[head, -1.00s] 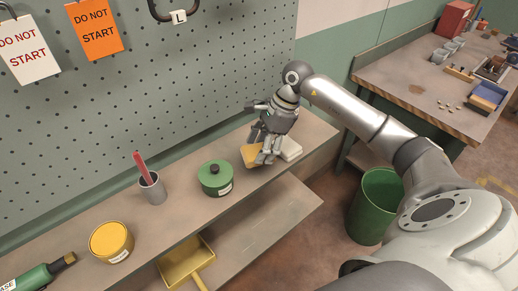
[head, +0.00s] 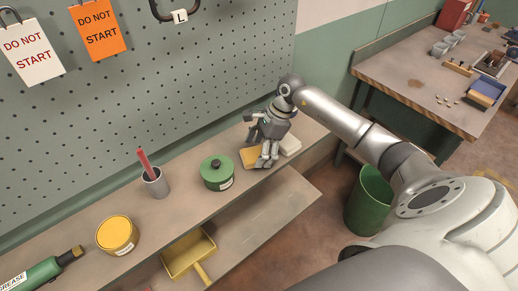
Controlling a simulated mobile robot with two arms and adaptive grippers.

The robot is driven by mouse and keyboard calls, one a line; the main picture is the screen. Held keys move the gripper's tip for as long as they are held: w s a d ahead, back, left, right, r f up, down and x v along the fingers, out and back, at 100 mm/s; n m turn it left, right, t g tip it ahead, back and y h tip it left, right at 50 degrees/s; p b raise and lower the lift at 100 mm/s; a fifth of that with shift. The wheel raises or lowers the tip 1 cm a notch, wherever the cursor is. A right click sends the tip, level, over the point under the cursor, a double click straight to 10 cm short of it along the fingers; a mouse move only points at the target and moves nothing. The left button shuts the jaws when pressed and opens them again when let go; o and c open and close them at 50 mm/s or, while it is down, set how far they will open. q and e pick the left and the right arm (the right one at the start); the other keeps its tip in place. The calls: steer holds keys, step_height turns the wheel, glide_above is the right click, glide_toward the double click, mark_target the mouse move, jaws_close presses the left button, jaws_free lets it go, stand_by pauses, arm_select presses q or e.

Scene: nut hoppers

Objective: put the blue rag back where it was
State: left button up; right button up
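No blue rag can be made out in the head view. My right gripper (head: 262,152) is low over the right end of the long shelf (head: 130,206), pointing down with its fingers apart. A flat yellow-orange piece (head: 249,157), perhaps a folded cloth, lies just under and beside the fingers. A flat whitish piece (head: 290,146) lies right behind them. The fingers partly cover both, and I cannot tell whether they touch either. My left gripper is out of view.
A yellow scoop (head: 188,255) lies below. A green bin (head: 370,200) and a workbench (head: 420,85) are right.

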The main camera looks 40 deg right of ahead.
steer(key=b+v, duration=0.4)
steer(key=v, duration=0.8)
steer(key=shift+s, duration=0.1)
stand_by(0.4)
